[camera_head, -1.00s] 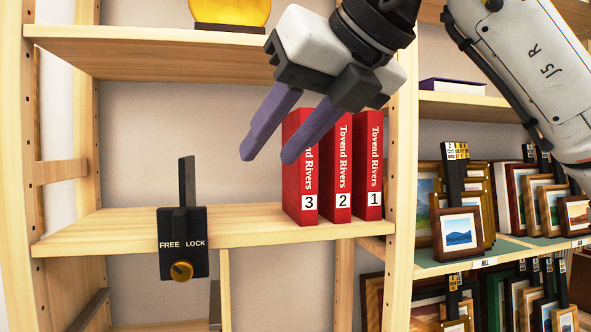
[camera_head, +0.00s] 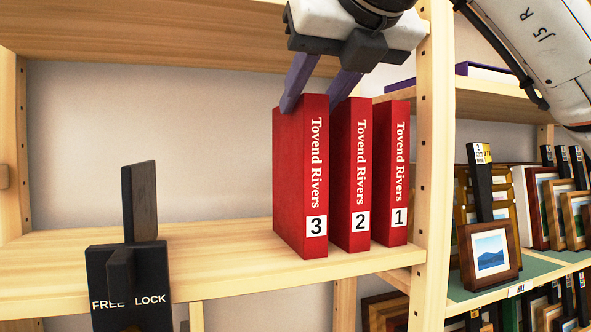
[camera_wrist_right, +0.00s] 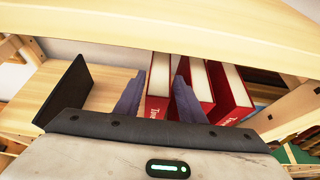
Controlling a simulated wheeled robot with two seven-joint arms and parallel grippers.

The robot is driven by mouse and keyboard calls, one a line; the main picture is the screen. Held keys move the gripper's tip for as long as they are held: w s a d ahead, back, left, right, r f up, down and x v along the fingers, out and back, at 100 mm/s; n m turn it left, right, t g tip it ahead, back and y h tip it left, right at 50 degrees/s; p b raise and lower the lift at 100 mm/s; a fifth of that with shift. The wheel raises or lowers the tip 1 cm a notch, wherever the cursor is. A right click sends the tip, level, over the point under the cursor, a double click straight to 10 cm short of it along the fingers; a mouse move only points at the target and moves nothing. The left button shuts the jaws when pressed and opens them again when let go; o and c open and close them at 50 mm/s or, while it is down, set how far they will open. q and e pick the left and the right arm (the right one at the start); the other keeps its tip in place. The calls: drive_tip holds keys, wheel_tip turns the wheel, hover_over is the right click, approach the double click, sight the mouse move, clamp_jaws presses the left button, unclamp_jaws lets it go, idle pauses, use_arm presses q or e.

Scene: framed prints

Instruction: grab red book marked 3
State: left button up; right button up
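The red book marked 3 (camera_head: 315,170) stands upright on the wooden shelf, leftmost of three red "Tovend Rivers" books. The book marked 2 (camera_head: 358,175) and the book marked 1 (camera_head: 398,170) stand to its right. My right gripper (camera_head: 312,103) comes down from above, open, with its two purple fingers on either side of the top of book 3. In the right wrist view, book 3 (camera_wrist_right: 158,95) shows between the fingers, with a gap to the left finger. The right fingertip is partly hidden behind book 3 in the head view.
An upper shelf (camera_head: 150,30) is close above. A wooden post (camera_head: 434,150) stands right, with framed prints (camera_head: 488,252) beyond.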

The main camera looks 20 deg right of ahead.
drive_tip(key=shift+p+x, duration=0.7)
drive_tip(key=shift+x, duration=2.45)
drive_tip(key=shift+r, duration=0.1)
clamp_jaws()
drive_tip(key=shift+r, duration=0.15)
